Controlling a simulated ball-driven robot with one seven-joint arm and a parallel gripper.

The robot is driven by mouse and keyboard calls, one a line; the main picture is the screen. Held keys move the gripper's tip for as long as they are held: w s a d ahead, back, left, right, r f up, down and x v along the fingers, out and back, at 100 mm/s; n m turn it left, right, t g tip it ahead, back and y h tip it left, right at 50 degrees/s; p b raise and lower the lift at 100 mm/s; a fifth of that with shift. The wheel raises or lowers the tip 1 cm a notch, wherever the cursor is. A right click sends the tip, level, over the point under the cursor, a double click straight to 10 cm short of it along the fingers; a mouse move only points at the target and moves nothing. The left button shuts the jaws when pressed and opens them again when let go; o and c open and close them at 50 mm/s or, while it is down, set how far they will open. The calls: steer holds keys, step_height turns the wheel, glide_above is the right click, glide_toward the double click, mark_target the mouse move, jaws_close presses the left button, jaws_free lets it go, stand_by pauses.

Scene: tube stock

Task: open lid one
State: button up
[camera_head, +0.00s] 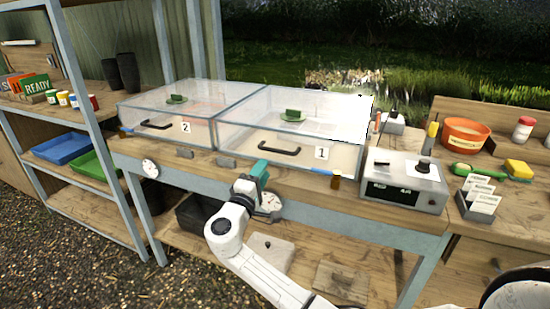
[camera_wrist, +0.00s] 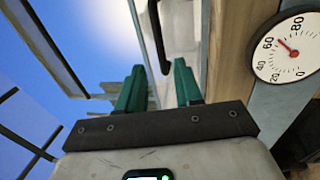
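Lid one is the clear lid (camera_head: 330,112) of the right-hand box, marked with a white "1" label (camera_head: 322,153). It lies shut. Its black handle (camera_head: 279,149) is on the sloping front, left of the label. My gripper (camera_head: 259,170) has teal fingers and is just below and left of the handle, in front of the bench edge. In the wrist view my gripper (camera_wrist: 159,80) has its two fingers apart with nothing between them. Dark curved bars show beyond the fingertips there; I cannot tell which is the handle.
A second box with a clear lid (camera_head: 165,101) marked "2" adjoins on the left. A grey control box (camera_head: 404,180) stands to the right. A round dial (camera_wrist: 287,47) is on the bench front.

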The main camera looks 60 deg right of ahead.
mark_target(276, 151)
steer(key=x, duration=1)
steer(key=shift+s, duration=0.2)
jaws_close()
